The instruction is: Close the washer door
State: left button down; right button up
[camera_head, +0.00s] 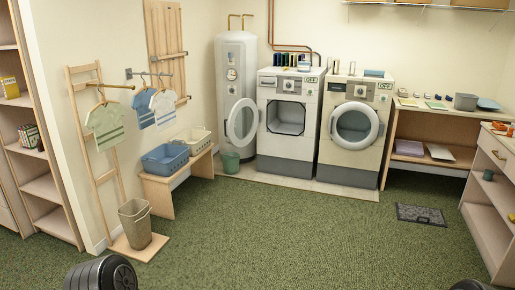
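Two white front-loading machines stand side by side against the back wall. The left machine (286,147) has its round glass-centred door (242,122) swung wide open to the left, and its squarish dark opening (287,118) shows. The right machine (347,165) has a round door (355,126) over its front; I cannot tell if it is fully latched. Both carry a small OFF label. The pictures do not make clear which one is the washer. Neither of my grippers is in view.
A bench (178,178) with baskets is left, a wooden counter (432,128) right. A dark mat (421,214) lies on the green carpet (290,235), whose middle is clear.

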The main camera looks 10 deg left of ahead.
aim_at(256, 114)
jog(key=i+j+u, duration=0.1)
jog(key=i+u, duration=0.35)
jog(key=i, duration=4.25)
jog(key=i+z, duration=0.3)
jog(key=i, duration=0.2)
jog(key=i+j+z, duration=0.3)
jog(key=i, duration=0.15)
jog(key=i+j+z, duration=0.3)
jog(key=i, duration=0.15)
jog(key=i+l, duration=0.05)
